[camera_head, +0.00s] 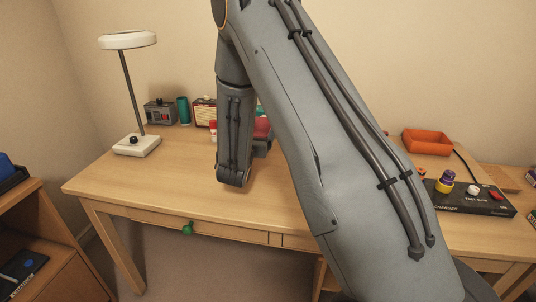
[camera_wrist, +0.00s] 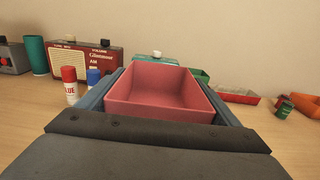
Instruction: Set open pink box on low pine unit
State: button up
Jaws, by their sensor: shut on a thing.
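The open pink box (camera_wrist: 155,88) is straight ahead in the wrist view, open side up, and looks empty. My gripper (camera_wrist: 158,72) is shut on it, with one blue-grey finger along each side. In the head view my arm hides most of the gripper, and only a pink-red bit of the box (camera_head: 262,126) shows over the desk. I cannot tell whether its bottom touches the desktop. A low wooden unit (camera_head: 60,228), which looks like the pine unit, stands at the lower left of the head view, apart from the desk.
The desk (camera_head: 150,182) has free room at its front left. A lamp (camera_head: 137,145), a radio (camera_wrist: 82,66), a glue stick (camera_wrist: 69,85) and a green cup (camera_wrist: 37,55) stand on it. Dark items (camera_head: 12,172) occupy part of the low unit.

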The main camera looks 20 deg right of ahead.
jog(key=shift+f, duration=3.55)
jog(key=shift+f, duration=0.15)
jog(key=o, duration=1)
